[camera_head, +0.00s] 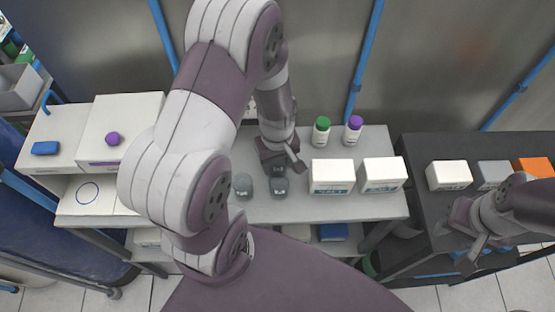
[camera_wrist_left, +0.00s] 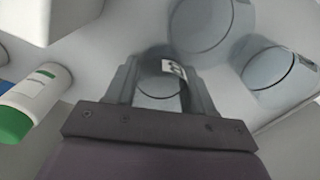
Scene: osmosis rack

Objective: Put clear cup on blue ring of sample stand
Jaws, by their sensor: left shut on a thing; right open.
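My left gripper (camera_head: 282,164) is shut on a clear cup (camera_wrist_left: 160,82) with a small label, among the cups on the middle bench. The held cup is mostly hidden in the head view. Two more clear cups stand close by: one in front (camera_head: 279,186), which shows in the wrist view (camera_wrist_left: 208,28), and one to the left (camera_head: 243,185), which also shows there (camera_wrist_left: 272,78). The blue ring (camera_head: 87,192) is a thin circle on the white lower surface of the sample stand (camera_head: 70,203) at the left; it is empty. My right gripper (camera_head: 478,245) is open and empty at the right.
Green-capped (camera_head: 321,130) and purple-capped (camera_head: 353,130) bottles stand behind two white boxes (camera_head: 332,176) (camera_head: 382,174). The stand's upper level carries a blue piece (camera_head: 46,148) and a purple knob (camera_head: 113,138). My left arm hides the bench between stand and cups.

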